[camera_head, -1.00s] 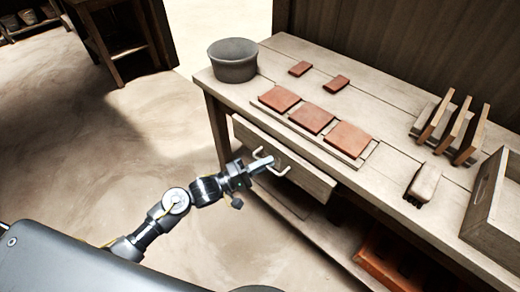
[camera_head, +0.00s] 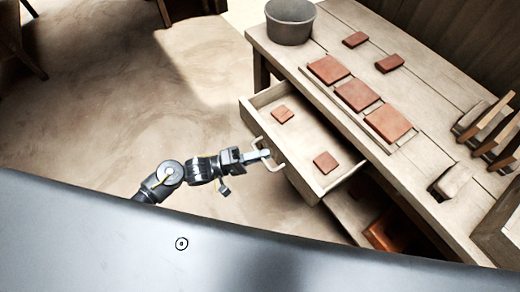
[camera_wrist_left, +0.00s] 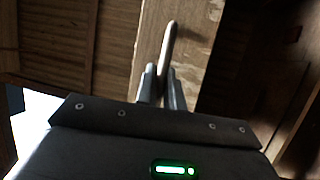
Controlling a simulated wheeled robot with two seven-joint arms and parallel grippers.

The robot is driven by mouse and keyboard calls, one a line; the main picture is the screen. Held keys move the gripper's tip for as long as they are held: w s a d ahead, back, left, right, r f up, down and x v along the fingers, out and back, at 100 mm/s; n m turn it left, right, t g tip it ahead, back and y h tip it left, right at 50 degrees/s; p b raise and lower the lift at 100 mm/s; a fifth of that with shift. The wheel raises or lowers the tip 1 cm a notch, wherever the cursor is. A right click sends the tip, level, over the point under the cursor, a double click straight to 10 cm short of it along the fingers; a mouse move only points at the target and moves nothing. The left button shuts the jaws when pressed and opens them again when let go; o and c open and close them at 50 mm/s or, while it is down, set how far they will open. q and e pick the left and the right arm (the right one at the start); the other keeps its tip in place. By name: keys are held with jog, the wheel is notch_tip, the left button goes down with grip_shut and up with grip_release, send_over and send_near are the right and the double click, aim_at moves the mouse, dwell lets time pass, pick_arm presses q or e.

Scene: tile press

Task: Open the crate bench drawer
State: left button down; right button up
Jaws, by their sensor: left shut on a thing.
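The crate bench drawer (camera_head: 303,137) stands pulled out from under the bench top in the head view, with its inside showing. A small red tile (camera_head: 282,115) lies toward its far left end and another (camera_head: 326,162) toward its near right end. My left gripper (camera_head: 266,156) is at the drawer front, shut on the pale bar handle (camera_head: 280,160). In the left wrist view the handle (camera_wrist_left: 168,42) runs down between the two fingers (camera_wrist_left: 161,85) in front of the wooden drawer front. My right gripper is in neither view.
The bench top (camera_head: 425,125) carries a grey pot (camera_head: 290,22), several red tiles, a block (camera_head: 451,180) and upright wooden slats (camera_head: 487,124) at right. An orange-brown crate (camera_head: 388,232) sits on the lower shelf. The floor left of the drawer is clear.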

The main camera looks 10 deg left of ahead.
pick_arm(q)
jog(key=c, duration=1.5)
grip_release()
jog(key=shift+a, duration=0.1)
